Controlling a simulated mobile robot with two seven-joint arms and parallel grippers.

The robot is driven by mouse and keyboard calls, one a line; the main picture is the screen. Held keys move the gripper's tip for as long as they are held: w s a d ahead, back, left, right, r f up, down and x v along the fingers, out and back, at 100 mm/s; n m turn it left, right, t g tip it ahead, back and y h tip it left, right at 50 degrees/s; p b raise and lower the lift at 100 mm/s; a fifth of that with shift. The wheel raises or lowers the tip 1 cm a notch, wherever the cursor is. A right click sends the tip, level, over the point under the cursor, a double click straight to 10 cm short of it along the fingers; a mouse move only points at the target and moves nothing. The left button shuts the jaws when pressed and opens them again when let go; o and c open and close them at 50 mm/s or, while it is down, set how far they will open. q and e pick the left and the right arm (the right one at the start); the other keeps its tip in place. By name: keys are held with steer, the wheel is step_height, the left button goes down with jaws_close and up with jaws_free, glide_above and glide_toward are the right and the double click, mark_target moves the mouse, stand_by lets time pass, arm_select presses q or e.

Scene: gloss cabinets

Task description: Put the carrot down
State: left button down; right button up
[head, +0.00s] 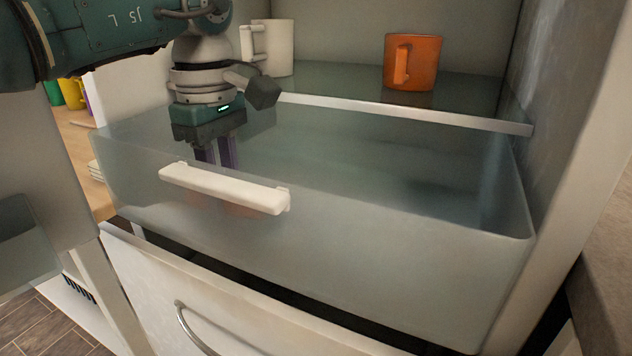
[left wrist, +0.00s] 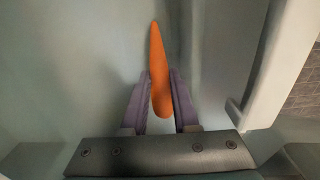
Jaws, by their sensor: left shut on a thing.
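The orange carrot (left wrist: 158,75) is between the two purple fingers of my left gripper (left wrist: 160,100) in the left wrist view. The fingers are shut on its thick end, and its thin tip points away from the gripper. In the head view my left gripper (head: 216,155) reaches down into the open, translucent drawer (head: 400,235), behind its front wall near the white handle (head: 225,187). There the carrot is only a faint orange blur through the drawer front. I cannot tell whether it touches the drawer floor. My right gripper is not in view.
A white mug (head: 277,48) and an orange mug (head: 412,62) stand on the glassy shelf behind the drawer. The drawer's middle and right look empty. A lower white drawer with a curved metal handle (head: 190,328) is below.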

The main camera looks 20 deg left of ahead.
arm_select(q)
step_height(320, 180, down, 2)
steer(key=shift+f, duration=0.25)
steer(key=shift+f+b, duration=0.2)
steer(key=shift+b, duration=0.2)
steer(key=c, duration=0.7)
jaws_free()
steer(key=shift+r, duration=0.1)
steer(key=shift+o, duration=0.2)
steer(key=shift+r+p, duration=0.4)
steer(key=shift+r, duration=0.05)
step_height(320, 180, up, 11)
steer(key=p, duration=0.1)
steer(key=shift+r+p, duration=0.2)
steer(key=shift+p, duration=0.1)
